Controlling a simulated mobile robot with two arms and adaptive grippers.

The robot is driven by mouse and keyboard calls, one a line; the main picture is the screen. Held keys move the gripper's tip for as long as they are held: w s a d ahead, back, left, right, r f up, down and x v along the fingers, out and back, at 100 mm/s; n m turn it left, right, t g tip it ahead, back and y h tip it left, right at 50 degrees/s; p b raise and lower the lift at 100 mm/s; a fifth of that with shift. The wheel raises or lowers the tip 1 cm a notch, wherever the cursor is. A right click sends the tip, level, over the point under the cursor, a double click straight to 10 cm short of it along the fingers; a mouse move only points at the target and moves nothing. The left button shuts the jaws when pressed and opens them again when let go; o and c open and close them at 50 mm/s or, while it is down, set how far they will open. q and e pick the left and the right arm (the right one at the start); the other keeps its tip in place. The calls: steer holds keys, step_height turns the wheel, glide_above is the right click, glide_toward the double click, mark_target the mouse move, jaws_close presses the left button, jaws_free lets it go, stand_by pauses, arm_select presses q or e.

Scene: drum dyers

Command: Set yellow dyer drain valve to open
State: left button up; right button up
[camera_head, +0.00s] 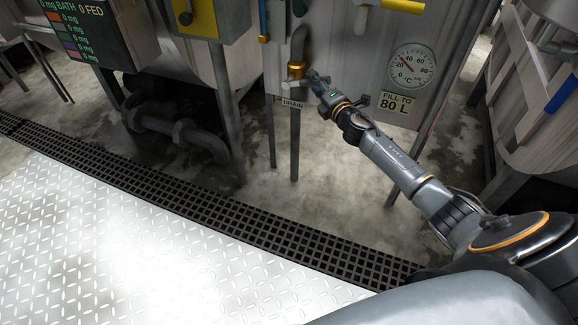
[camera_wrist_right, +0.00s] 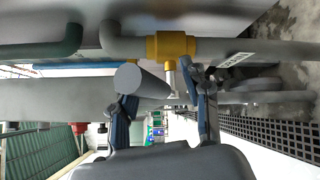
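The drain valve (camera_head: 296,71) has a yellow body on a grey vertical pipe at the tank front, above a DRAIN label (camera_head: 292,104). A pale handle (camera_head: 293,84) sticks out at the valve. My right gripper (camera_head: 316,78) is close beside the valve on its right. In the right wrist view the yellow valve body (camera_wrist_right: 170,45) lies ahead of the fingers, and the grey cylindrical handle (camera_wrist_right: 142,81) reaches between them, nearer the left finger. The fingers of my right gripper (camera_wrist_right: 165,85) stand apart; whether one touches the handle I cannot tell. My left gripper is out of view.
A temperature dial (camera_head: 411,66) and an 80 L sign (camera_head: 397,104) are on the tank, close to my right arm. Tank legs and pipes stand around. A black floor grate (camera_head: 200,205) runs before a bare metal plate floor (camera_head: 130,250).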

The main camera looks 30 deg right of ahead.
steer(key=s+f+m+t+b, duration=0.1)
steer(key=s+f+b, duration=0.1)
steer(key=s+b, duration=0.35)
steer(key=s+f+m+t+b, duration=0.1)
steer(key=s+f+b, duration=0.1)
steer(key=s, duration=0.6)
steer(key=s+a+r+y, duration=0.3)
steer(key=a+y, duration=0.1)
steer(key=a, duration=0.4)
steer(key=s+a+r+m+t+y+b, duration=0.1)
steer(key=s+a+y, duration=0.3)
steer(key=a, duration=0.5)
steer(key=s+a+r+t+y, duration=0.1)
steer(key=s+a+r+y, duration=0.2)
steer(key=a, duration=0.5)
steer(key=shift+s+a+r+m+y+b, duration=0.35)
steer(key=shift+r+y, duration=0.45)
steer(key=shift+y, duration=0.4)
steer(key=shift+w, duration=0.1)
